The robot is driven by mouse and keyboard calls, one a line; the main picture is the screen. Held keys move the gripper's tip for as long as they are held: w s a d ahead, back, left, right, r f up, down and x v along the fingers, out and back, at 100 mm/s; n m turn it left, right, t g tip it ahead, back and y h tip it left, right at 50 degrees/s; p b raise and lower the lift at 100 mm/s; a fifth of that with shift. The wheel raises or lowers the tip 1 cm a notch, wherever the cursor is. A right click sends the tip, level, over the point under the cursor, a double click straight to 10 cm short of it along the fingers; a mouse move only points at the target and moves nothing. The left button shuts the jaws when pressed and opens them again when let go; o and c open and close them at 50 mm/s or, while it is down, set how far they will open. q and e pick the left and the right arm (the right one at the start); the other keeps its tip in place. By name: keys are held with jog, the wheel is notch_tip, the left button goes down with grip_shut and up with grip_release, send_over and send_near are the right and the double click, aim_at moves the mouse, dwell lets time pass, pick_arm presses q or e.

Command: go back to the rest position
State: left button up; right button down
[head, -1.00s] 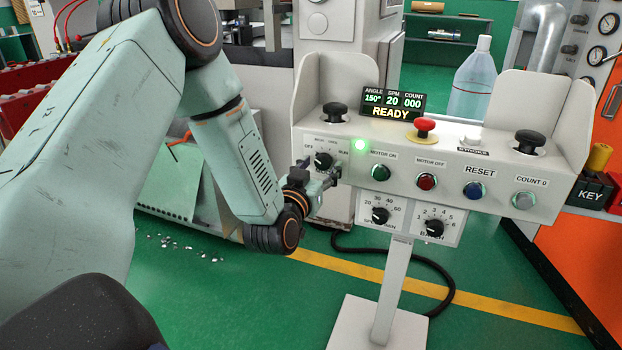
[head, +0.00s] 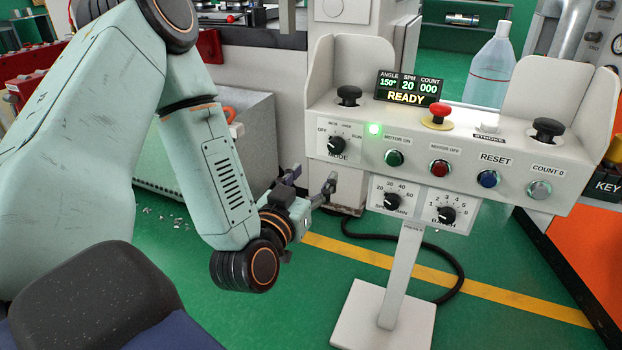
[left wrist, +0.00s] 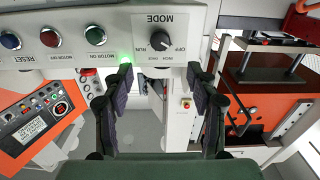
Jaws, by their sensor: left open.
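My left gripper (head: 314,179) is open and empty, below and left of the mode knob (head: 337,146) on the press control panel (head: 470,137). Clear space shows between its fingertips and the knob. In the left wrist view the two dark fingers of the left gripper (left wrist: 159,80) stand apart with nothing between them. The panel and its mode knob (left wrist: 160,40) appear upside down beyond them. The display (head: 407,88) reads 150°, 20, 000 and READY. A green lamp (head: 374,129) is lit beside the knob. My right gripper is not in view.
The panel stands on a white post and foot (head: 381,318). A black cable (head: 455,265) curves on the green floor. A clear bottle (head: 489,72) stands behind the panel. A grey metal bin (head: 247,140) is behind my left arm. Floor left of the post is open.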

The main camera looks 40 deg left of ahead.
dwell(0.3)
pick_arm(q)
jog(key=s+d+f+g+h+p, duration=0.2)
jog(key=s+d+f+g, duration=0.25)
jog(key=f, duration=0.35)
jog(key=s+d+f+g+h+p, duration=0.1)
jog(key=s+d+f+g+h, duration=0.15)
jog(key=s+f+g, duration=0.4)
jog(key=s+d+f+m+g+p, duration=0.1)
jog(key=s+f+g+p, duration=0.1)
jog(key=s, duration=0.6)
jog(key=s+d+f+m+g+p, duration=0.1)
jog(key=s+d+f+g+p, duration=0.1)
jog(key=s, duration=0.7)
jog(key=f+g+p, duration=0.1)
jog(key=g+p, duration=0.1)
jog(key=shift+s+d+f+g, duration=0.15)
jog(key=shift+d+f+g, duration=0.1)
jog(key=shift+f+g, duration=0.1)
jog(key=shift+y, duration=0.25)
